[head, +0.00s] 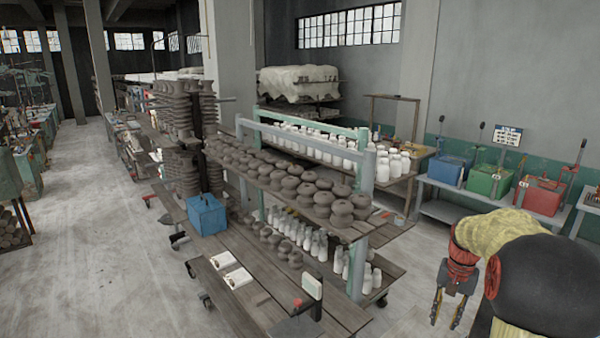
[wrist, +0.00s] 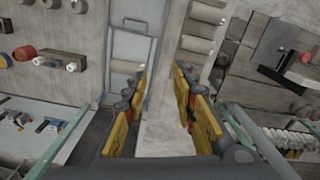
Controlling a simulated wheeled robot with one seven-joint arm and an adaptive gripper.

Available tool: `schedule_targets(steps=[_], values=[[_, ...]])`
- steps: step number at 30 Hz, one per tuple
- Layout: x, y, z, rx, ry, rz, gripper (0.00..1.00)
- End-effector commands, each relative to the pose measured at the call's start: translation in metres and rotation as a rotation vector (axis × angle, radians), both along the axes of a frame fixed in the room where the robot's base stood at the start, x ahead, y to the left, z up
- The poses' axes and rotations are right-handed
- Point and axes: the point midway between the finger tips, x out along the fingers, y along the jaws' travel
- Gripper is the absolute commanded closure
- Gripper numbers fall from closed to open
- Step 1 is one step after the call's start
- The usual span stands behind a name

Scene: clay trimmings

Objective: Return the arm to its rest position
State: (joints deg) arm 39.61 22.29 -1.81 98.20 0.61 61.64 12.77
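My arm (head: 505,255) is bent at the lower right of the head view, with a yellowish sleeve and a large dark rounded part. My gripper (head: 448,310) hangs from its red and dark wrist and points down. In the wrist view, the yellow-padded fingers of my gripper (wrist: 158,115) stand apart with nothing between them. The gripper is clear of the racks, over the floor to the right of the pottery cart.
A cart (head: 340,318) with shelves of dark and white clay pieces stands left of my gripper. A blue box (head: 207,215) sits on it. Blue, green (head: 487,182) and red (head: 539,195) bins stand on a bench behind. Open floor (head: 100,260) lies at left.

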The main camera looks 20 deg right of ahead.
Motion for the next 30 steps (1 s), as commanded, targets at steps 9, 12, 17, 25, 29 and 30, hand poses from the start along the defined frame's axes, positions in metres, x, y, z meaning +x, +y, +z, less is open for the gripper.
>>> schedule_targets(steps=[9, 12, 17, 25, 29, 30], values=[[-0.039, 0.131, -0.015, -0.067, -0.076, 0.320, 0.73], [-0.057, 0.167, -0.024, -0.088, -0.101, 0.405, 0.73], [-0.089, 0.220, -0.043, -0.118, -0.145, 0.520, 0.73], [-0.148, 0.295, -0.085, -0.162, -0.232, 0.672, 0.73], [-0.171, 0.323, -0.104, -0.185, -0.292, 0.747, 0.73], [-0.176, 0.330, -0.107, -0.194, -0.315, 0.768, 0.73]])
